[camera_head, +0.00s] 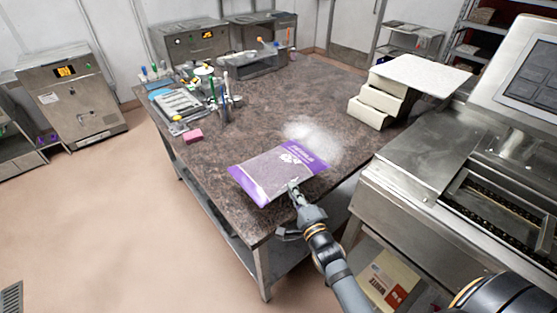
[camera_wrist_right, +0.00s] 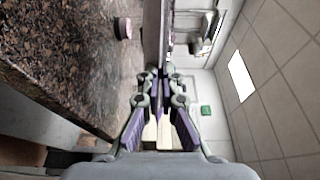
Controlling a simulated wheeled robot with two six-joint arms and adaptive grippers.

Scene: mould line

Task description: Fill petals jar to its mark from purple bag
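A flat purple and clear bag (camera_head: 280,170) with white print is over the near part of the dark stone table, its lower edge close to the table's front. My right gripper (camera_head: 294,187) is at the bag's near edge. In the right wrist view the bag (camera_wrist_right: 157,35) shows nearly edge-on between the fingertips of my right gripper (camera_wrist_right: 160,85), which appear closed on it. I cannot make out a petals jar or its mark; small containers (camera_head: 205,72) stand in a cluster at the table's left. My left gripper is not in view.
A pale patch (camera_head: 313,133) is behind the bag. White stepped blocks (camera_head: 380,103) and a steel machine (camera_head: 450,190) stand right. The table's middle is clear.

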